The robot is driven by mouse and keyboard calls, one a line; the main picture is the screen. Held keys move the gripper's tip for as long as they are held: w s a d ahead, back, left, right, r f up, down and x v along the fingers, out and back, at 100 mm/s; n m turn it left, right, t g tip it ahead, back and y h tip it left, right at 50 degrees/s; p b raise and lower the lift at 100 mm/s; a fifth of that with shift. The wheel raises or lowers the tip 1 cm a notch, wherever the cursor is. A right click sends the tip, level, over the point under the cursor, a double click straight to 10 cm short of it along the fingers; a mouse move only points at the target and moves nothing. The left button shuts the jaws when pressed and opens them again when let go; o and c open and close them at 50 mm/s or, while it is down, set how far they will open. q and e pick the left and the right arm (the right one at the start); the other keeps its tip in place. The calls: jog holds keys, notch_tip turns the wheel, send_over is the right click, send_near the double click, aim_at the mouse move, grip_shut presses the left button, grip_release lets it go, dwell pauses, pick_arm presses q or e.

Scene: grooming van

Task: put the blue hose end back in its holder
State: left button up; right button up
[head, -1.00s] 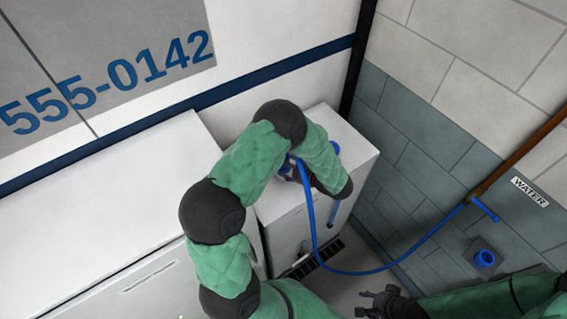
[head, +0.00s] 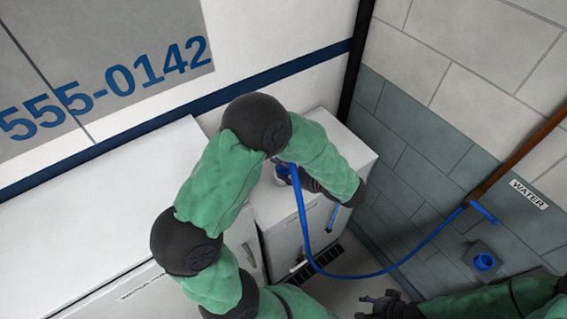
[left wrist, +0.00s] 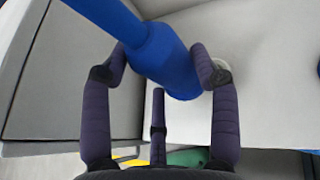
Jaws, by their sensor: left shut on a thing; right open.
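The blue hose end (left wrist: 172,62) is gripped between the dark fingers of my left gripper (left wrist: 165,72) in the left wrist view. In the head view, the left gripper (head: 304,180) is over the white cabinet's top, partly hidden by my forearm. The blue hose (head: 304,220) hangs from it in a loop and rises to the wall pipe. A blue cup-like holder (head: 485,261) sits on a grey plate on the right wall, below the WATER label, well away from the hose end. My right gripper (head: 378,303) is open and empty at the bottom, left of the holder.
The white cabinet (head: 290,225) stands in the corner. A larger white unit (head: 110,220) is left of it. A brown pipe (head: 525,150) with a blue tap (head: 484,212) runs down the tiled wall. The wall around the holder looks clear.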

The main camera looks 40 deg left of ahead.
pick_arm(q)
jog(key=s+d+r, duration=0.3)
jog(key=s+d, duration=0.2)
jog(key=shift+s+d, duration=0.2)
jog(key=shift+s, duration=0.15)
jog(key=shift+r, duration=0.1)
